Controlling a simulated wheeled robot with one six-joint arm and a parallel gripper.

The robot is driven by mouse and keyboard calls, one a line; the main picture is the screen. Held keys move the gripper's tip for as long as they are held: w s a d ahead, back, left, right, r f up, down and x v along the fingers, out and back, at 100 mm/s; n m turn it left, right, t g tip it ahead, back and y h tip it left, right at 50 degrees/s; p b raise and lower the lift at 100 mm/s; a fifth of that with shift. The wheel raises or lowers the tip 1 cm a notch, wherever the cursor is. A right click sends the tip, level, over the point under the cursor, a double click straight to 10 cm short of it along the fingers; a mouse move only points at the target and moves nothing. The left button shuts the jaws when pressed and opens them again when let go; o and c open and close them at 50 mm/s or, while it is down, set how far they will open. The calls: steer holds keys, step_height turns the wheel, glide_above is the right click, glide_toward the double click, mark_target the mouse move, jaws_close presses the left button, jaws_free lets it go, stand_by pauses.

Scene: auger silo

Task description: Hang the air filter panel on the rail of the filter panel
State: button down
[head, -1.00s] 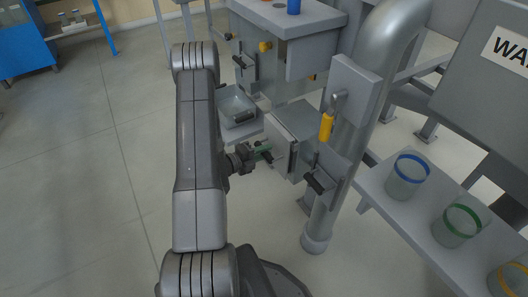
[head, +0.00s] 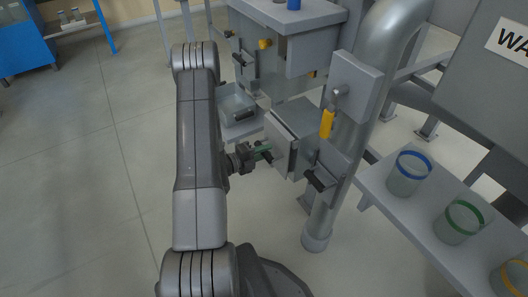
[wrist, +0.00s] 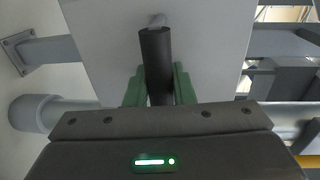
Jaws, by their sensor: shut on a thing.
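The air filter panel (head: 279,142) is a flat light grey plate with a black handle. In the head view it stands about upright at the left face of a grey box-shaped housing (head: 303,117). I cannot tell whether it touches the housing, and no rail shows clearly. My gripper (head: 264,150) is shut on the handle from the left. In the wrist view, the green fingers (wrist: 160,86) close on both sides of the black handle (wrist: 156,58). The panel's plate (wrist: 110,45) fills the middle behind them and hides what lies beyond.
A thick grey pipe (head: 335,185) with a yellow-handled valve (head: 327,123) stands right of the housing. A black handle (head: 316,182) juts out below the panel. A shelf with jars (head: 408,176) is at right.

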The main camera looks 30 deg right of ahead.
steer(key=shift+f, duration=0.25)
steer(key=c, duration=1.1)
jaws_free()
steer(key=shift+c, duration=0.2)
steer(key=s+a+r+p, duration=0.1)
steer(key=a+p, duration=0.1)
steer(key=a, duration=1.1)
steer(key=shift+a+r, duration=0.35)
steer(key=shift+d, duration=0.15)
steer(key=shift+w+d+f+b, duration=0.15)
steer(key=shift+d+f+b, duration=0.2)
steer(key=shift+d, duration=1.9)
steer(key=shift+w+d+f+b, duration=0.2)
steer(key=shift+d+b, duration=0.2)
steer(key=shift+d, duration=1.8)
steer(key=shift+w+d+f+b, duration=0.15)
steer(key=shift+d+f+b, duration=0.2)
steer(key=shift+d, duration=1.9)
